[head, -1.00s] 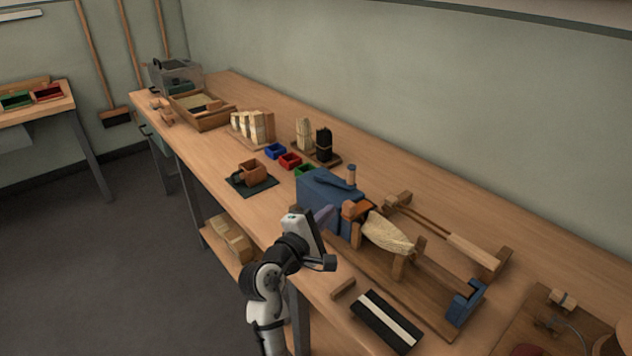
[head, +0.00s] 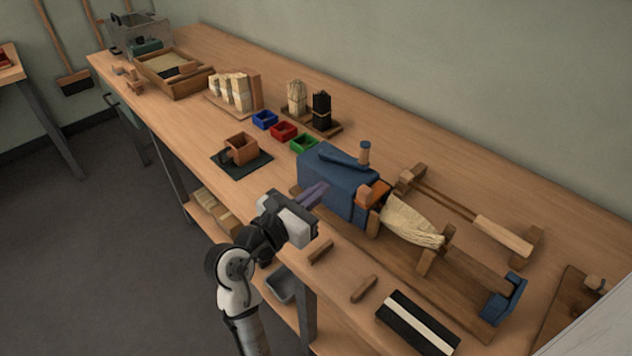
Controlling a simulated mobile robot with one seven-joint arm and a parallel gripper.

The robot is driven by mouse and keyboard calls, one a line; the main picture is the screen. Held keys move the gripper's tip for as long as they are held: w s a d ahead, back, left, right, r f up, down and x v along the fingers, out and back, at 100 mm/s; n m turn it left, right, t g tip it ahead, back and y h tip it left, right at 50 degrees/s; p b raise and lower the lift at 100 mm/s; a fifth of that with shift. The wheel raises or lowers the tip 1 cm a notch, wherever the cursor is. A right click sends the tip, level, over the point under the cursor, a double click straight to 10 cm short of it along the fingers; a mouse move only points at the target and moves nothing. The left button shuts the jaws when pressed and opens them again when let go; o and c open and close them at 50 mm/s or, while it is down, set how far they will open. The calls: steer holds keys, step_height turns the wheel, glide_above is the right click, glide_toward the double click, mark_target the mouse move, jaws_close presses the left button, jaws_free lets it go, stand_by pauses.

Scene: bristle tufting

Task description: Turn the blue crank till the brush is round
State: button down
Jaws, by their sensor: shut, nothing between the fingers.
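The brush (head: 412,222) is a pale bristle bundle lying sideways right of the box. It is wide in the middle and tapers to the right, beside a wooden support (head: 430,252). I cannot tell whether the fingertips touch the box.
A blue end block (head: 503,298) and a black strip with a white band (head: 418,323) are at the right. Small wooden bars (head: 364,289) lie in front. Blue, red (head: 284,131) and green bins stand behind left. The air above the crank is clear.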

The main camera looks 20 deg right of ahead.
mark_target(362, 156)
steer(key=p+x, duration=0.2)
steer(key=x, duration=0.9)
steer(key=shift+w+d, duration=0.2)
steer(key=shift+d, duration=0.1)
steer(key=shift+r, duration=0.1)
steer(key=shift+w+d+r+p, duration=0.1)
steer(key=shift+d+p, duration=0.3)
steer(key=shift+p, duration=0.7)
steer(key=shift+d+f, duration=0.2)
steer(key=shift+f, duration=0.05)
steer(key=shift+a+p, duration=0.1)
steer(key=shift+p, duration=0.2)
